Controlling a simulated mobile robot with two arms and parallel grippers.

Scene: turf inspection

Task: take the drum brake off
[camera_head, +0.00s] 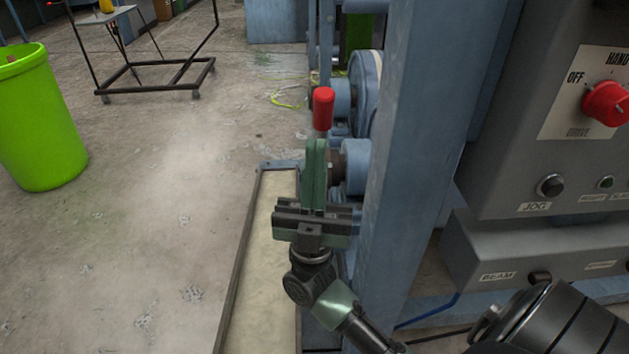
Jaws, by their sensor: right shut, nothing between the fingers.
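The drum brake's lever seems to be the one with the red handle (323,108), which stands upright beside the blue machine frame. My right gripper (315,152) reaches up from below. Its green fingers are shut with nothing between them. They are just below the red handle in the picture and partly hide the lever's lower part. I cannot tell whether they touch it. Blue round machine parts (357,168) sit just right of the fingers. My left gripper is not in view.
A blue upright post (410,140) stands close right of my gripper. Beyond it is a grey control box (490,165) with a red knob (606,103) between OFF and HAND. A pale, dark-edged tray (262,265) lies below left. A green bin (45,125) stands on open floor.

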